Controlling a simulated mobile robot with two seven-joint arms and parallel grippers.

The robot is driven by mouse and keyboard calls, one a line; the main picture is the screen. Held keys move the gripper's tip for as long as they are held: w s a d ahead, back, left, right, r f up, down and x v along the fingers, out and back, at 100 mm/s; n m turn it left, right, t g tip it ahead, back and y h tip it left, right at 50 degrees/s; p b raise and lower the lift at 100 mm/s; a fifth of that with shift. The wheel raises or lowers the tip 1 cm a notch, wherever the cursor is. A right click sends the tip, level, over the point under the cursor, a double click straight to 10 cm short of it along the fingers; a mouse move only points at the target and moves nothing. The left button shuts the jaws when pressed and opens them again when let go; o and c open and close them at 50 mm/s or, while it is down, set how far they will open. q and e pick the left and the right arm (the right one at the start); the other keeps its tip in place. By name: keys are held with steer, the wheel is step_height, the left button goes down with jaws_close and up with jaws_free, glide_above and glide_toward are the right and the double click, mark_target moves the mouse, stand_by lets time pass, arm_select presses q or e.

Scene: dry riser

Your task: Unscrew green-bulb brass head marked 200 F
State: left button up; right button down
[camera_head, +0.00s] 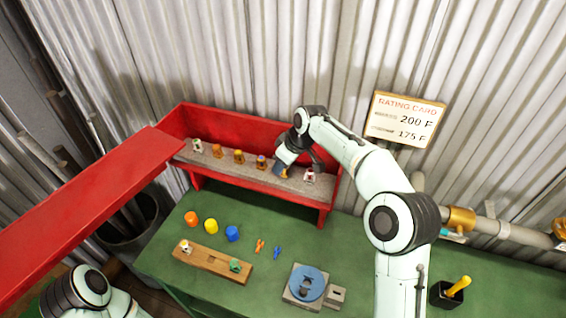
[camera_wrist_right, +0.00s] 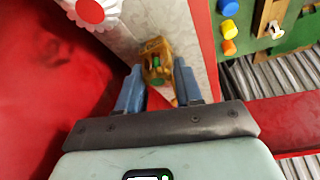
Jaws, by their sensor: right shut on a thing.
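In the right wrist view a brass head with a green bulb (camera_wrist_right: 156,62) stands on the grey shelf strip between the blue fingers of my right gripper (camera_wrist_right: 156,80). The gripper is shut on it. In the head view my right gripper (camera_head: 284,166) reaches down to the shelf and mostly hides this head. Any marking on the head is too small to read. The rating card (camera_head: 404,119) on the wall shows 200 F and 175 F; its smaller words are unclear. My left arm shows at the bottom left, but its gripper is out of view.
The red box (camera_head: 205,120) has its lid raised at left. Other heads (camera_head: 239,157) stand left of my gripper, and a white-red one (camera_head: 309,177) right. On the green bench (camera_head: 190,290) are coloured caps (camera_head: 211,226), a wooden block (camera_head: 213,262) and a blue round fixture (camera_head: 307,283).

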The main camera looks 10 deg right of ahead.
steer(key=shift+a+r+n+g+p, duration=0.15)
steer(key=shift+n+g+p, duration=0.15)
steer(key=shift+n+p, duration=0.35)
steer(key=shift+n+y, duration=0.4)
steer(key=shift+n, duration=0.25)
steer(key=shift+f+n+g, duration=0.3)
steer(key=shift+n+g, duration=0.1)
steer(key=shift+n, duration=0.3)
steer(key=shift+s+r+n, duration=0.15)
steer(key=shift+s+n, duration=0.1)
steer(key=shift+n, duration=0.45)
arm_select(q)
steer(key=shift+w+r, duration=0.75)
steer(key=shift+w, duration=0.25)
arm_select(e)
steer(key=shift+g, duration=0.3)
steer(key=shift+y, duration=0.3)
